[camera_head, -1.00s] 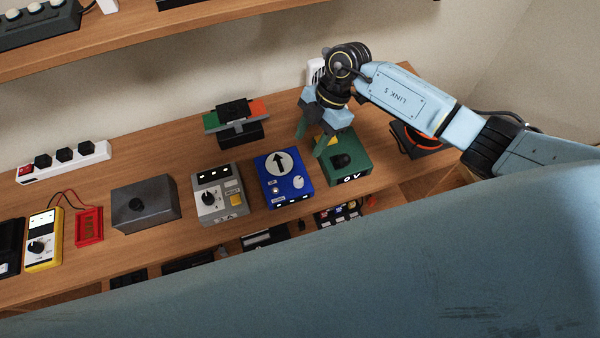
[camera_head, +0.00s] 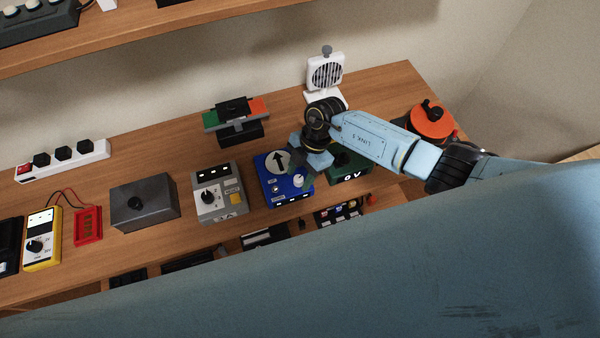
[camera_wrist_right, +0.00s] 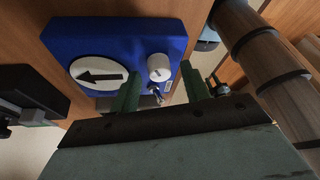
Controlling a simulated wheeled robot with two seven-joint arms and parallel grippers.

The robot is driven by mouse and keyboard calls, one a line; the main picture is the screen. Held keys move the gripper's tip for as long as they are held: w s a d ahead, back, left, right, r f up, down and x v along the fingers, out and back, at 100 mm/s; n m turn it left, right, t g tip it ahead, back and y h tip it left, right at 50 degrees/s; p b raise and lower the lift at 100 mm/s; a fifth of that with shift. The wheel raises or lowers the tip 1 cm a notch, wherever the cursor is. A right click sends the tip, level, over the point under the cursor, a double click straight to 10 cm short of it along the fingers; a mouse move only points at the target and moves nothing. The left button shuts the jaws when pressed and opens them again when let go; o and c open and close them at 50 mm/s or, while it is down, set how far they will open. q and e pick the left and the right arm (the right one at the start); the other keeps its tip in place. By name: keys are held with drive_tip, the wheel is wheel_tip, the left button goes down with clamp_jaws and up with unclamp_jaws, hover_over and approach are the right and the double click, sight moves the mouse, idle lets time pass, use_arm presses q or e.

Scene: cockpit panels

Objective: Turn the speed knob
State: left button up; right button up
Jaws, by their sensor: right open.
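A blue box (camera_head: 272,197) stands on the wooden desk. It carries a white dial with a black arrow (camera_head: 278,160) and a small white knob (camera_head: 298,182). No speed label is readable. In the right wrist view the blue box (camera_wrist_right: 75,38) shows the arrow dial (camera_wrist_right: 98,75) and the white knob (camera_wrist_right: 158,67). My right gripper (camera_wrist_right: 160,85) is open and empty, its green fingers at the knob's edge of the box. In the head view my right gripper (camera_head: 302,168) hangs above the box's right side. The knob is not between the fingertips. My left gripper is out of view.
A green box (camera_head: 350,178) stands close on the right, partly hidden by my right arm. A grey box with a dial (camera_head: 218,192) is on the left. A white fan (camera_head: 325,75) and an orange-topped device (camera_head: 431,122) stand behind and right.

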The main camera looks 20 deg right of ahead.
drive_tip(key=c, duration=1)
drive_tip(key=shift+n, duration=0.3)
drive_tip(key=n+b, duration=0.1)
drive_tip(key=n, duration=0.1)
drive_tip(key=n+g+h+b, duration=0.1)
drive_tip(key=n+b, duration=0.1)
drive_tip(key=n, duration=0.1)
drive_tip(key=shift+w+a+f+g+h, duration=0.1)
drive_tip(key=shift+w+a+g+h, duration=0.1)
drive_tip(key=shift+g+h, duration=0.1)
drive_tip(key=n+h+b, duration=0.1)
drive_tip(key=n, duration=0.2)
drive_tip(key=n+g+h+b, duration=0.1)
drive_tip(key=n+b, duration=0.1)
drive_tip(key=n, duration=0.1)
drive_tip(key=shift+a, duration=0.1)
drive_tip(key=shift+n, duration=0.3)
drive_tip(key=o, duration=1)
